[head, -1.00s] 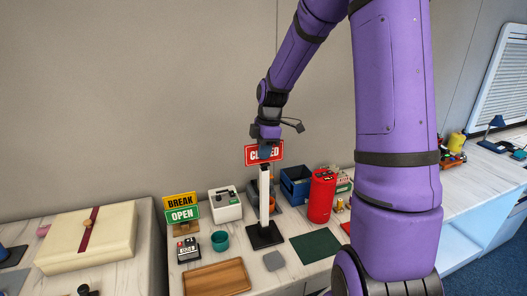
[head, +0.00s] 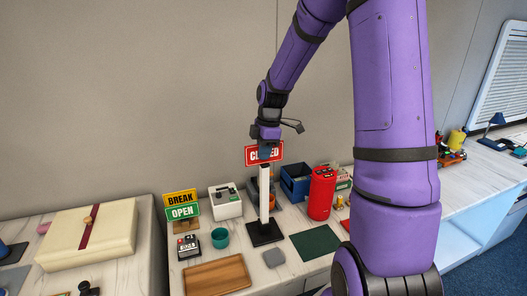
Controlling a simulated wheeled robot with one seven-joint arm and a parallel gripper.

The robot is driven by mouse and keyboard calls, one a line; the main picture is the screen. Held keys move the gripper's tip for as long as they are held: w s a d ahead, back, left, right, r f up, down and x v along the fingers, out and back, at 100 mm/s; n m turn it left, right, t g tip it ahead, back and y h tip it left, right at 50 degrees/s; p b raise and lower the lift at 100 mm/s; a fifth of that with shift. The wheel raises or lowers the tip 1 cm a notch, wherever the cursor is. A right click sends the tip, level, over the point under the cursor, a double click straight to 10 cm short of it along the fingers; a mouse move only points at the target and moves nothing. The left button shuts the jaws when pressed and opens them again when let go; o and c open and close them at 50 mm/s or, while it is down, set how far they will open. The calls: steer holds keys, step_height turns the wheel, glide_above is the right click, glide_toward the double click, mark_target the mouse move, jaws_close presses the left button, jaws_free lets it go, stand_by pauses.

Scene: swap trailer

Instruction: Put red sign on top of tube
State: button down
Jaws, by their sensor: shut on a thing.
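The red sign (head: 276,152), lettered in white, is in my gripper (head: 265,152) above the table. The gripper is shut on it from above and hides its middle letters. The white tube (head: 264,195) stands upright on a black square base (head: 265,233). The sign is at the tube's top end; whether it rests on the tube or hovers just above cannot be told. The gripper's fingertips are small and partly dark in this view.
A yellow BREAK sign (head: 180,198) and green OPEN sign (head: 183,212) stand at left. A white box (head: 226,203), teal cup (head: 220,238), wooden tray (head: 217,276), blue crate (head: 295,181), red canister (head: 321,195) and green mat (head: 316,242) surround the tube.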

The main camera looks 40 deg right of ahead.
steer(key=shift+f, duration=0.1)
steer(key=c, duration=0.7)
jaws_free()
steer(key=shift+o, duration=0.2)
steer(key=shift+s+d+r, duration=0.1)
steer(key=shift+d+r, duration=0.1)
steer(key=shift+r, duration=1.95)
steer(key=shift+d+r, duration=0.2)
steer(key=shift+r, duration=2.15)
